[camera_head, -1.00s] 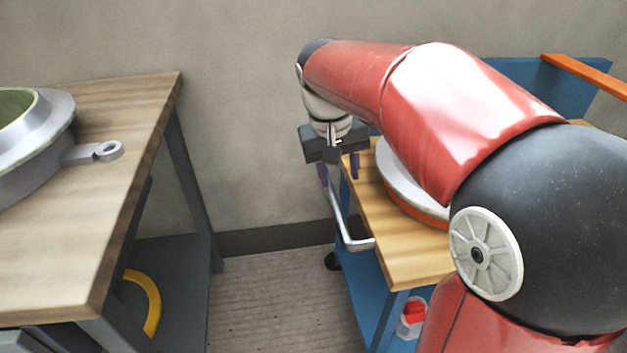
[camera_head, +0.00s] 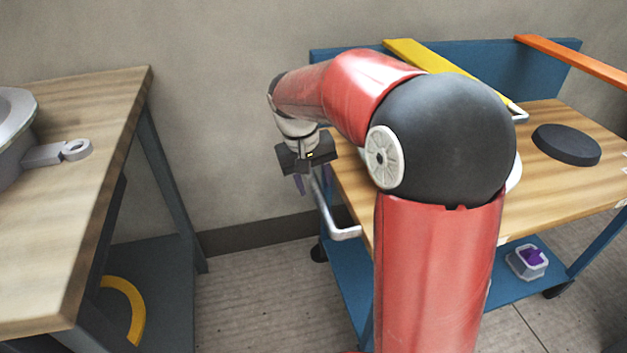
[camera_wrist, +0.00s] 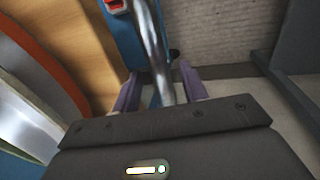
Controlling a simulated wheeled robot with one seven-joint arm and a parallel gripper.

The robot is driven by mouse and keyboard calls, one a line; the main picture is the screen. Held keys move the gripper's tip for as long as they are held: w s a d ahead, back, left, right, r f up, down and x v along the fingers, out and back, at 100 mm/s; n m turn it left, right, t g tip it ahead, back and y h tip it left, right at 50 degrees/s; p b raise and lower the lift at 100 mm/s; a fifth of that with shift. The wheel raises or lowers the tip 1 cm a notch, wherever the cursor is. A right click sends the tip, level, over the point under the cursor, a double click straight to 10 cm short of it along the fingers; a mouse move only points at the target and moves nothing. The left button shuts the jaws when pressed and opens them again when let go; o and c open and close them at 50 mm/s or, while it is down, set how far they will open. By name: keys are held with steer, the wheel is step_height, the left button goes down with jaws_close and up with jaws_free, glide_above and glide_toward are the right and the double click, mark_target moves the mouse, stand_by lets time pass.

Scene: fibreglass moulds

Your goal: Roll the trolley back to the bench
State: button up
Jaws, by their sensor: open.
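The trolley has a wooden top (camera_head: 548,193), a blue back panel (camera_head: 335,62) and a silver bar handle (camera_head: 343,233) on its left end. My gripper (camera_head: 311,184) is at the handle, pointing down. In the wrist view, the handle (camera_wrist: 152,45) runs between the two purple fingers of my open gripper (camera_wrist: 160,88); I cannot tell whether either finger touches it. The bench (camera_head: 85,205), with a wooden top and grey legs, stands at the left, apart from the trolley across a strip of floor.
A grey mould (camera_head: 14,135) with a lug sits on the bench, and a yellow curved piece (camera_head: 130,305) on its lower shelf. A dark disc (camera_head: 566,146) lies on the trolley top; a small container (camera_head: 527,262) stands on its lower shelf. The wall (camera_head: 215,120) is behind.

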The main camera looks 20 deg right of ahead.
jaws_close()
steer(key=shift+a, duration=0.15)
